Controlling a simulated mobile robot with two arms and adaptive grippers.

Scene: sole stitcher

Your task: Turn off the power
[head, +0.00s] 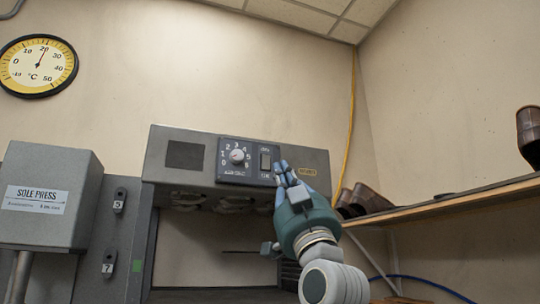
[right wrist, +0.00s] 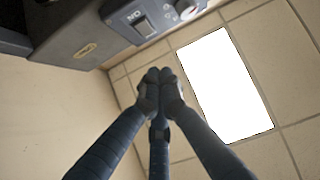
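The power switch (head: 265,161) is a dark rocker on the control panel (head: 249,142) of the grey machine, right of a white numbered dial (head: 237,156). In the right wrist view the rocker (right wrist: 143,26) shows at the top, with an "ON" mark upside down beside it. My right gripper (head: 284,168) is just right of and slightly below the switch in the head view. Its fingers are bunched together with nothing between them, also in the right wrist view (right wrist: 160,74). I cannot tell whether the fingertips touch the machine. My left gripper is not in view.
A grey box labelled "SOLE PRESS" (head: 48,194) stands at the left. A wooden shelf (head: 440,207) with brown objects (head: 364,198) runs along the right wall. A yellow cable (head: 350,125) hangs behind the machine. A round thermometer (head: 38,66) hangs at upper left.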

